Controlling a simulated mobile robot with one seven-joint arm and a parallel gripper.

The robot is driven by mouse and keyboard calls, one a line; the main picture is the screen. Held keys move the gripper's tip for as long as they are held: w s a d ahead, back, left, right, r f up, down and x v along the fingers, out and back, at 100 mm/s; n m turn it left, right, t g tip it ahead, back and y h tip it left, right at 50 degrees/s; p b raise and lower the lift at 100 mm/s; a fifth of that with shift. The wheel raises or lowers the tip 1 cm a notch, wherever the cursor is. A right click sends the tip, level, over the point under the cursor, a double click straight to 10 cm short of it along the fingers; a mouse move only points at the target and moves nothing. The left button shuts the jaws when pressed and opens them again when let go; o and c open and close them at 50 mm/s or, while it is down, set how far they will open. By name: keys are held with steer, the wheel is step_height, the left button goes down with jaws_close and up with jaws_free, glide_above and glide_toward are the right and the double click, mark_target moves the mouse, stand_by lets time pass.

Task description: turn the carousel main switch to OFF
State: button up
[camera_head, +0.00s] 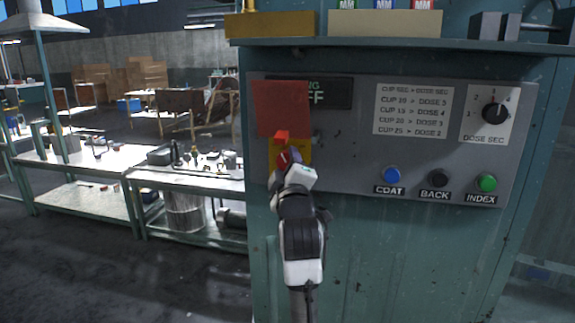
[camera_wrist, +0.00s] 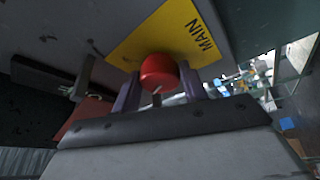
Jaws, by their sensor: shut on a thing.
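The main switch has a red knob (camera_wrist: 158,70) on a yellow plate (camera_wrist: 185,30) lettered MAIN. In the head view the yellow plate (camera_head: 304,151) sits at the left of the grey control panel, mostly behind my gripper (camera_head: 286,163). In the wrist view the two fingers of my gripper (camera_wrist: 158,88) stand on either side of the red knob and are shut on it. A red square flap (camera_head: 281,108) stands above the plate. It covers part of a dark sign (camera_head: 332,92), on which only "NG" and "FF" show. The knob's pointing direction cannot be told.
The panel (camera_head: 350,170) also carries a black DOSE SEC dial (camera_head: 495,112), a blue COAT button (camera_head: 392,175), a black BACK button (camera_head: 438,178) and a green INDEX button (camera_head: 487,183). A shelf (camera_head: 400,44) juts out above. Workbenches (camera_head: 185,178) stand at the left.

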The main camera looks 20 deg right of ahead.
steer(key=shift+r+n+g+y, duration=0.1)
steer(key=shift+n+g+y, duration=0.45)
steer(key=shift+n, duration=1.55)
steer(key=o, duration=1)
steer(key=shift+s, duration=0.1)
steer(key=b+v, duration=0.4)
steer(key=v, duration=0.9)
steer(key=shift+s+b, duration=0.3)
steer(key=shift+s, duration=0.1)
